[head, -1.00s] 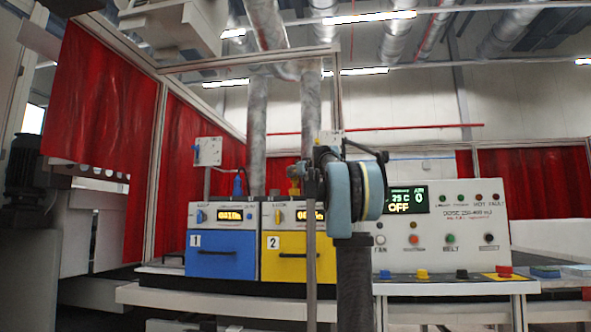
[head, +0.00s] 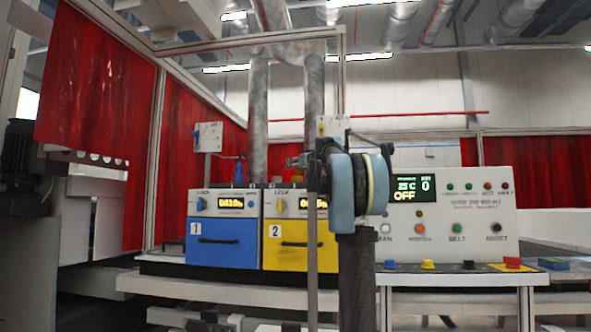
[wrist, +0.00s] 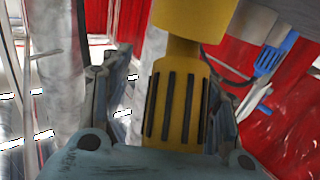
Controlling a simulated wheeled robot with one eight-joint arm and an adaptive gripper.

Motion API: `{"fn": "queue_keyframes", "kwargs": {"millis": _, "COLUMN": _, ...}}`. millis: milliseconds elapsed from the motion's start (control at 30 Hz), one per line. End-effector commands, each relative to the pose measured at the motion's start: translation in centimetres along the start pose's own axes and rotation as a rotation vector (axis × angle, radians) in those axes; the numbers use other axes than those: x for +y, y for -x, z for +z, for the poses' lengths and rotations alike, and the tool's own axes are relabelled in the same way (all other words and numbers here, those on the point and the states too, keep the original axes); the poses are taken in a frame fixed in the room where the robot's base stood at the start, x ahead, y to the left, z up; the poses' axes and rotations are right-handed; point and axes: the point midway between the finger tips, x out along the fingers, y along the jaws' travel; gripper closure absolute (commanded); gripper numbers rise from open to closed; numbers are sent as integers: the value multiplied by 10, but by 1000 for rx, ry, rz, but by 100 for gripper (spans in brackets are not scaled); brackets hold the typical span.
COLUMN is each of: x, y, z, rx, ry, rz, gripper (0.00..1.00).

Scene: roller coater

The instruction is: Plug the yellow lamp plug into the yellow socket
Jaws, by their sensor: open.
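The yellow plug (wrist: 178,105), with dark ribs along its grip, lies between the two fingers of my gripper (wrist: 165,100) in the wrist view. The fingers are apart, one on each side; contact cannot be told. A wider yellow part (wrist: 195,18) joins the plug's end. In the head view my gripper (head: 298,161) is above the yellow box 2, its fingers small and dark. A white plate (head: 332,126) with a small yellow part, perhaps the yellow socket (head: 321,128), shows above my wrist, partly hidden.
Blue box 1 (head: 222,250) and yellow box 2 (head: 284,258) stand side by side. A blue plug (head: 239,172) is above box 1. Another white plate (head: 208,137) has a blue part. A control panel (head: 460,205) is at the right. Pipes (head: 258,120) rise behind.

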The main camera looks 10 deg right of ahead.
Motion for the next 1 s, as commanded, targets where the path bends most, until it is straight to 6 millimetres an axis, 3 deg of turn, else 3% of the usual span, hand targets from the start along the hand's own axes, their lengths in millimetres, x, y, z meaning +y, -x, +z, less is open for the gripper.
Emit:
{"fn": "queue_keyframes", "kwargs": {"millis": 267, "x": -3, "y": 25, "z": -6, "rx": 5, "ry": 1, "rz": 0, "gripper": 45}}
{"fn": "queue_keyframes", "kwargs": {"millis": 700, "x": 0, "y": 96, "z": 0, "rx": -1, "ry": 0, "rz": 2, "gripper": 45}}
{"fn": "queue_keyframes", "kwargs": {"millis": 1000, "x": 0, "y": 116, "z": 2, "rx": -3, "ry": 0, "rz": 0, "gripper": 45}}
